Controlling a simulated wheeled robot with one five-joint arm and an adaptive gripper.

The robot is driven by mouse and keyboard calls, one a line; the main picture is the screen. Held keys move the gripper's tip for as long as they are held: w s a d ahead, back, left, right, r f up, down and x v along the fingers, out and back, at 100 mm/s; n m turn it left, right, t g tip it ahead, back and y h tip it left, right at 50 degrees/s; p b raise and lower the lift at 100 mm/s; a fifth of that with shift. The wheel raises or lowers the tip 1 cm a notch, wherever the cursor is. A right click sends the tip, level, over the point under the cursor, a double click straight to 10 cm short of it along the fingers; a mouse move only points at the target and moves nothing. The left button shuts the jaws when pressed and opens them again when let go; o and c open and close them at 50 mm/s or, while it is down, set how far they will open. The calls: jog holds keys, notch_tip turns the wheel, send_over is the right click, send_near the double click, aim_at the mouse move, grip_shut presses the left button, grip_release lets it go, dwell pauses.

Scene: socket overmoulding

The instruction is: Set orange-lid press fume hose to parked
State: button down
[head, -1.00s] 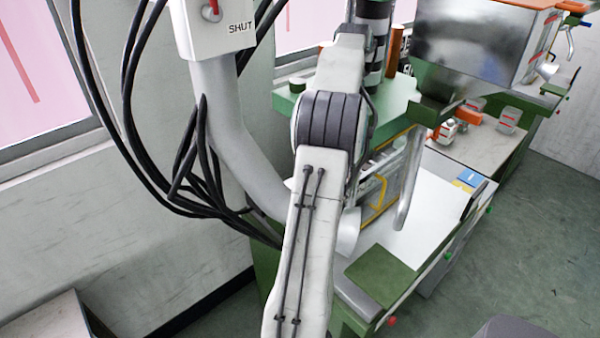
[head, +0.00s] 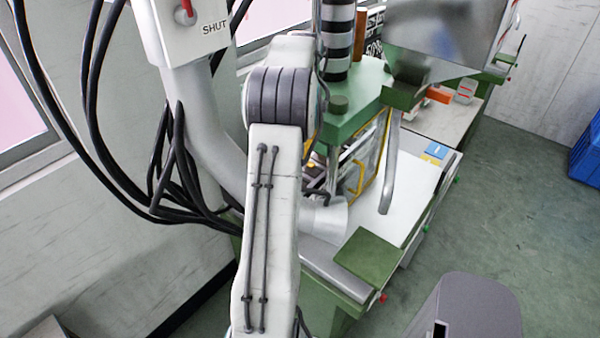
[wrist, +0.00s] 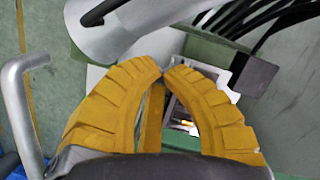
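A thick light-grey fume hose (head: 200,130) runs down from a white box marked SHUT (head: 190,30) and passes behind my arm. A flared hood (head: 326,216), which looks like its end, shows right of my arm, over the press bed. The green press (head: 352,110) stands behind, with a metal hopper (head: 435,25) whose top is cut off now. In the wrist view a grey flared tube (wrist: 110,28) crosses the top, just beyond my fingers. My gripper (wrist: 163,75) has yellow ribbed fingers with tips together and nothing seen between them. My arm hides it in the head view.
Black cables (head: 150,190) hang beside the hose at left. A bent silver bar (head: 389,165) stands right of the press centre. A green block (head: 368,258) sits at the bed's near end. A blue crate (head: 587,150) is at far right.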

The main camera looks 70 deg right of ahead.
jog(key=shift+p+x, duration=0.3)
jog(key=shift+x, duration=2.65)
jog(key=shift+s, duration=0.1)
